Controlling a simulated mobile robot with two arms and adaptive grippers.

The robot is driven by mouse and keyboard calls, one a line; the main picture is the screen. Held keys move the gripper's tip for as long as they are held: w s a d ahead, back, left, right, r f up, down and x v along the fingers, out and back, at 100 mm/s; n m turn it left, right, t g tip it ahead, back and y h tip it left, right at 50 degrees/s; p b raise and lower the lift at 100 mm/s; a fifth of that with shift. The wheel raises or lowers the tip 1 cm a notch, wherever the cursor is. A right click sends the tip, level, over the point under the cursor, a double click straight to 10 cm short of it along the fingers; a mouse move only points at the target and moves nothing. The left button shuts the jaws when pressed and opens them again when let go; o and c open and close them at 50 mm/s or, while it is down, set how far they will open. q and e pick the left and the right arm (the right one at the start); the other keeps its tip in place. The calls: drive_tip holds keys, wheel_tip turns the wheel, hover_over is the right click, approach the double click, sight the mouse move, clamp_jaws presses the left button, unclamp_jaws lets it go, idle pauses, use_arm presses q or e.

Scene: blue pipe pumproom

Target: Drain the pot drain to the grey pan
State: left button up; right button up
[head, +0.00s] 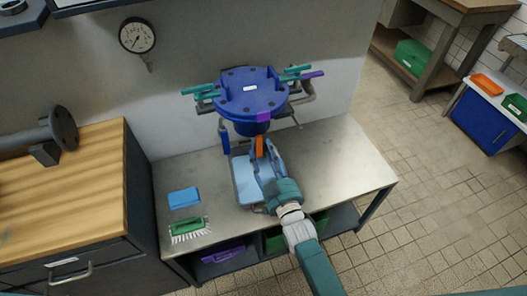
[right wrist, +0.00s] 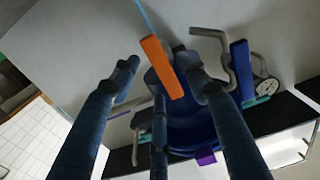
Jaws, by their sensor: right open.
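The blue pot (head: 252,92) with a bolted round lid stands against the wall at the back of the metal bench. An orange handle (head: 259,147) sticks out below its front; it also shows in the right wrist view (right wrist: 163,68). The pan (head: 243,182), pale blue-grey inside, lies on the bench below and in front of the pot, partly hidden by my right gripper. My right gripper (head: 264,165) is open over the pan, with its fingers around the orange handle. I cannot tell whether they touch it. My left gripper is not in view.
A blue sponge (head: 184,198) and a green brush (head: 188,229) lie on the bench's left part. The right part of the metal bench (head: 340,165) is clear. A blue lever (head: 224,139) stands left of the pot's lower body. A wooden-topped cabinet (head: 62,185) adjoins on the left.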

drive_tip(key=v, duration=1)
drive_tip(key=shift+s, duration=0.4)
drive_tip(key=shift+d, duration=0.1)
drive_tip(key=s+d+f+g+h, duration=0.15)
drive_tip(key=s+f, duration=0.25)
drive_tip(key=f, duration=0.5)
drive_tip(key=s+d+f+g, duration=0.3)
drive_tip(key=s+f, duration=0.1)
drive_tip(key=f, duration=0.6)
drive_tip(key=s+d+f+g+h, duration=0.1)
drive_tip(key=s+d+f+g, duration=0.2)
drive_tip(key=f, duration=0.6)
drive_tip(key=s+d+f+g+h, duration=0.1)
drive_tip(key=s+d+f+g, duration=0.2)
drive_tip(key=s+f, duration=0.3)
drive_tip(key=s+d+f+m+g+h, duration=0.1)
drive_tip(key=s+d+f, duration=0.3)
drive_tip(key=s, duration=1)
drive_tip(key=s+d+f+g+h, duration=0.1)
drive_tip(key=s+d+f+g, duration=0.3)
drive_tip(key=s+f, duration=0.4)
drive_tip(key=shift+s+d+m+g, duration=0.3)
drive_tip(key=shift+s+d+g, duration=0.05)
drive_tip(key=shift+s, duration=0.8)
drive_tip(key=shift+f, duration=0.1)
